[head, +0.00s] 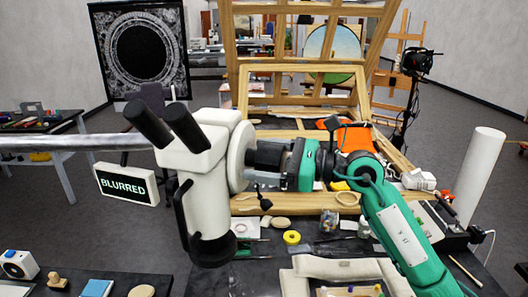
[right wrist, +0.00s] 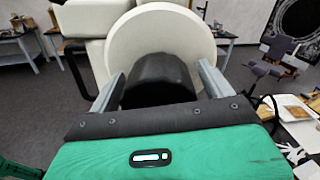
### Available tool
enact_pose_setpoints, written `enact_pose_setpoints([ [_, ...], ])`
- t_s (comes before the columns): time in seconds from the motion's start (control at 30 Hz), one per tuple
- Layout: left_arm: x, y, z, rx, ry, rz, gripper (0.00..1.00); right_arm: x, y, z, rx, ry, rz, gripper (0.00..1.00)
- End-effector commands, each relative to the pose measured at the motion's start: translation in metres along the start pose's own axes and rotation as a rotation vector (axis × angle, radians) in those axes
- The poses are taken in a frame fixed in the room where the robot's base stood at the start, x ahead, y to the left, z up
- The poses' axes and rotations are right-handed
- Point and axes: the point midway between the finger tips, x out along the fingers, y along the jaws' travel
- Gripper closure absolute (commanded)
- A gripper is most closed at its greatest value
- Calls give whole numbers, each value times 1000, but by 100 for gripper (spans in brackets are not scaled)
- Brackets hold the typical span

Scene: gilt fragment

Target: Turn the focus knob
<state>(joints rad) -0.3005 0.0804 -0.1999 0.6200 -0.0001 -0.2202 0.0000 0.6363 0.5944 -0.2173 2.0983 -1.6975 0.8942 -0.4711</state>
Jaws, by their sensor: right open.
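A white microscope (head: 205,165) with two black eyepieces hangs on a grey horizontal bar. On its right side is a large white disc (head: 238,157). A black focus knob (right wrist: 158,82) sticks out from the disc (right wrist: 165,42) toward my gripper. My right gripper (head: 270,158), green with a dark palm, reaches in from the right. Its two grey fingers are open, one on each side of the knob in the right wrist view. I cannot tell whether they touch it. A sign (head: 127,184) beside the microscope reads "BLURRED". My left gripper is not in view.
A wooden easel frame (head: 300,85) stands behind. Below, a dark table holds a yellow tape roll (head: 291,238), a jar (head: 328,220) and a padded beige rest (head: 335,267). A white paper roll (head: 478,175) stands upright at right.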

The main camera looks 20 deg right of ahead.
Motion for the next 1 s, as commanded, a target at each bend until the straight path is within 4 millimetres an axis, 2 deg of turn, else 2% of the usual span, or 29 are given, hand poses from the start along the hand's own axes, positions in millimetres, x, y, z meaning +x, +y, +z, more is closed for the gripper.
enact_pose_setpoints([
  [0.27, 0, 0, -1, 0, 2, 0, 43, 1, 0, 0, 0, -1, 0, 19],
  [0.4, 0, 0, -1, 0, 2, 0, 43, 1, 0, 0, 1, -1, 0, 47],
  [0.5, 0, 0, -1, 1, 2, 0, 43, 1, 0, 0, 1, -1, 0, 62],
  [0.77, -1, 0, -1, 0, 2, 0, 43, 1, 0, 0, 30, -1, 0, 62],
  [1.0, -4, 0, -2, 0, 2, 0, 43, 1, 0, 0, 158, -3, 0, 62],
])
